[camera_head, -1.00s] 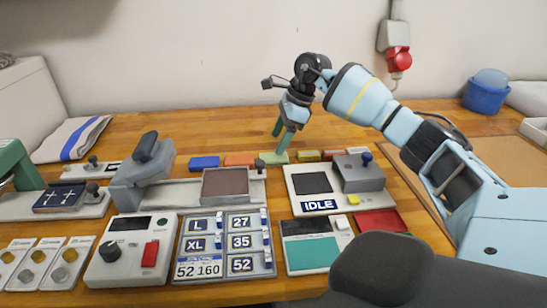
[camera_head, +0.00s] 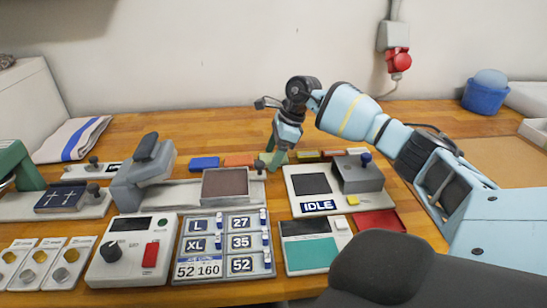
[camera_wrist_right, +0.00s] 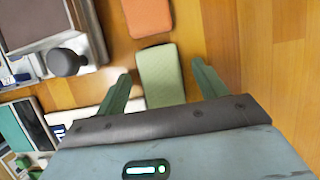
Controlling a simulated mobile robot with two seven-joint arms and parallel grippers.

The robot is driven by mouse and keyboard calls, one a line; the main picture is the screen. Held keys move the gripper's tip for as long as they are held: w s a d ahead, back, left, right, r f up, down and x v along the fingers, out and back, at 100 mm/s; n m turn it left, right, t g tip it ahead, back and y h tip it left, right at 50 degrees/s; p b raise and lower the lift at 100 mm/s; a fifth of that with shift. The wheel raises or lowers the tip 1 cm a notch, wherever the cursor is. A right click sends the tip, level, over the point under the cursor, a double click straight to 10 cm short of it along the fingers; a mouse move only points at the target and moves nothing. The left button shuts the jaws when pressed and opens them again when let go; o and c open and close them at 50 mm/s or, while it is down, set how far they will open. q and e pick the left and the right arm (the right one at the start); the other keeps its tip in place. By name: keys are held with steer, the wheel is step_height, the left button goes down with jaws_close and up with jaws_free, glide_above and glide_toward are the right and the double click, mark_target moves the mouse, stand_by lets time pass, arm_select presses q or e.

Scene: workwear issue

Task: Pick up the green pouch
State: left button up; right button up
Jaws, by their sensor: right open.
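The green pouch (camera_wrist_right: 160,77) lies flat on the wooden table, between the two open fingers of my right gripper (camera_wrist_right: 162,88) in the right wrist view. A gap shows on each side of it, and its near end is hidden by the gripper body. In the head view my right gripper (camera_head: 275,155) points down over the green pouch (camera_head: 279,158) and partly covers it.
An orange pouch (camera_wrist_right: 148,17) lies just beyond the green one. A blue pouch (camera_head: 204,163) and several others share the row. A grey device with a dark panel (camera_head: 225,184) and the IDLE unit (camera_head: 318,206) stand in front. Bare table lies behind.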

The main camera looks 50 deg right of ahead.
mark_target(266, 158)
steer(key=shift+f, duration=0.15)
steer(key=c, duration=1.1)
steer(key=shift+r, duration=0.55)
step_height(266, 158, up, 3)
steer(key=shift+s+f, duration=0.1)
steer(key=s+a+b, duration=0.1)
steer(key=s, duration=0.3)
steer(key=s+a, duration=0.1)
steer(key=s, duration=0.3)
steer(key=s+a+r+b, duration=0.1)
steer(key=s+a, duration=0.1)
steer(key=s, duration=0.2)
steer(key=shift+s+b, duration=0.3)
steer(key=shift+s, duration=0.1)
steer(key=shift+s+a+r, duration=0.1)
steer(key=shift+s+a, duration=0.1)
steer(key=shift+s, duration=0.4)
steer(key=shift+s+a+r, duration=0.1)
steer(key=shift+s+a, duration=0.05)
steer(key=shift+s, duration=0.4)
